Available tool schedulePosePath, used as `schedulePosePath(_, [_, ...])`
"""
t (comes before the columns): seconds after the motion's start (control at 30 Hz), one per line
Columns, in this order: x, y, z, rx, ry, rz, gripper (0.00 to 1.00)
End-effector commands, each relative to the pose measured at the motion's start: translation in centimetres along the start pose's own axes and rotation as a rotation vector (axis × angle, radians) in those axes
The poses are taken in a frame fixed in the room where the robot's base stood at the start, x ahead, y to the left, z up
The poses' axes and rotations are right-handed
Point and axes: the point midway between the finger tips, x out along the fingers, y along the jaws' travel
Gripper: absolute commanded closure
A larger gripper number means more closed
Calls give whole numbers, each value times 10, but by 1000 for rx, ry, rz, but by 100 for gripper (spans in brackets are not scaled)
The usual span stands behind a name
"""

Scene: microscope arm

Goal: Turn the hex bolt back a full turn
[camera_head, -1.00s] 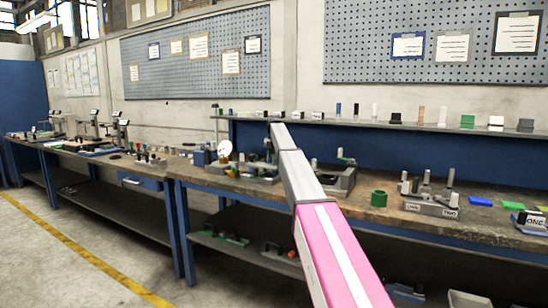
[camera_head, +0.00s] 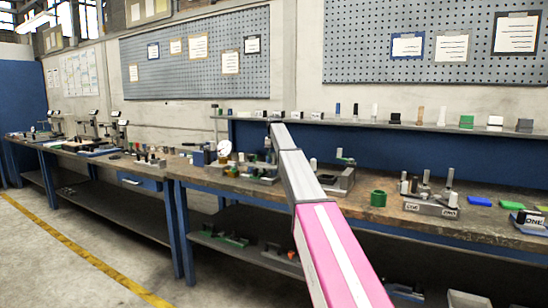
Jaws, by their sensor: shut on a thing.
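My arm reaches from the bottom of the head view to the bench. My gripper (camera_head: 269,155) is at its far end, small, dark and partly hidden behind the grey arm link. It is down at the fixtures on the bench (camera_head: 290,190), shut on what appears to be the hex bolt. The bolt itself is too small and too covered to make out. A grey metal fixture (camera_head: 340,181) stands just right of the arm.
A white disc (camera_head: 224,148) stands left of the gripper. A shelf (camera_head: 350,122) with small items runs behind. The floor (camera_head: 60,260) at left is clear.

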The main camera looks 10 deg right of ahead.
Motion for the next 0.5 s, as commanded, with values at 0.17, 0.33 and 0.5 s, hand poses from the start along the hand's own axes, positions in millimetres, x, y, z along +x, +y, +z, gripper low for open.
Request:
schedulePosePath(0.17, [3,0,0,-5,2,-1,81])
schedulePosePath(0.33, [3,0,0,-4,2,-1,81])
schedulePosePath(0.5, [2,0,0,-4,1,0,32])
